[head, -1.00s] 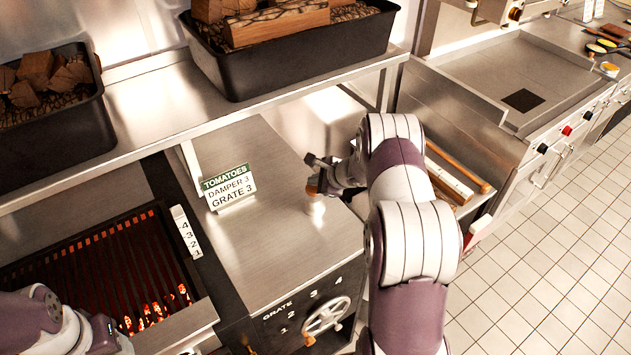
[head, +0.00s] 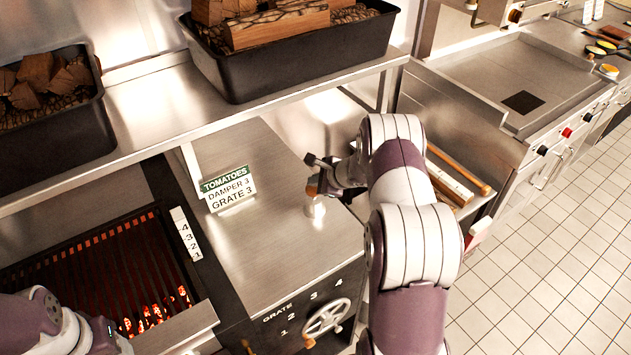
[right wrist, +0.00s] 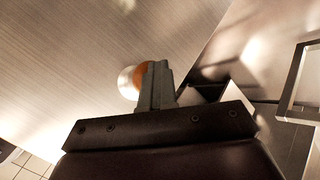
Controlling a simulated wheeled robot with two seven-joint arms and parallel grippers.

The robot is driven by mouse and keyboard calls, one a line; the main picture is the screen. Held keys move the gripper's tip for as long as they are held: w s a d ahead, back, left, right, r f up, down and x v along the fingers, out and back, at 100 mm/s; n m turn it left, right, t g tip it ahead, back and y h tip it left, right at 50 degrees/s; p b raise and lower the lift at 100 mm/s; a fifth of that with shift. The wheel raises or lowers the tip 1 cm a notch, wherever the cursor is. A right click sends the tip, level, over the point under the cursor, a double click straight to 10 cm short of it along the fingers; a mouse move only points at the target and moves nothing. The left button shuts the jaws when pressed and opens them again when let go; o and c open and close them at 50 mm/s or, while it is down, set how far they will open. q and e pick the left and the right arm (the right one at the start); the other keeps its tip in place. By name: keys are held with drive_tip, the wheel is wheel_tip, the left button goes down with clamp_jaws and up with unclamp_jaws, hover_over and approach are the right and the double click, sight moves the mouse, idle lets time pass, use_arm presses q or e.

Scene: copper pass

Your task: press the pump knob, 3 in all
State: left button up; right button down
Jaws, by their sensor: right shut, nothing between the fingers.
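The pump knob (head: 312,191) is a small orange-brown knob on a pale, shiny round base, standing on the steel counter (head: 270,255). My right gripper (head: 316,180) is at the knob from above, its fingers shut with nothing between them. In the right wrist view the shut fingertips (right wrist: 157,75) overlap the edge of the knob (right wrist: 142,72), and part of the knob is hidden. I cannot tell whether they touch or how far the knob is pressed. My left arm shows at the lower left, but its gripper is not visible.
A sign (head: 228,188) reads TOMATOES, DAMPER 3, GRATE 3. A glowing grill (head: 95,260) lies to the left. A handwheel (head: 327,317) is on the counter's front. A steel shelf (head: 150,105) with black wood-filled bins (head: 290,65) overhangs the back.

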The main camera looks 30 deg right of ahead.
drive_tip(key=shift+r+p, duration=0.6)
drive_tip(key=shift+r, duration=0.85)
drive_tip(key=shift+r, duration=0.1)
wheel_tip(320, 180, up, 5)
drive_tip(key=p, duration=0.3)
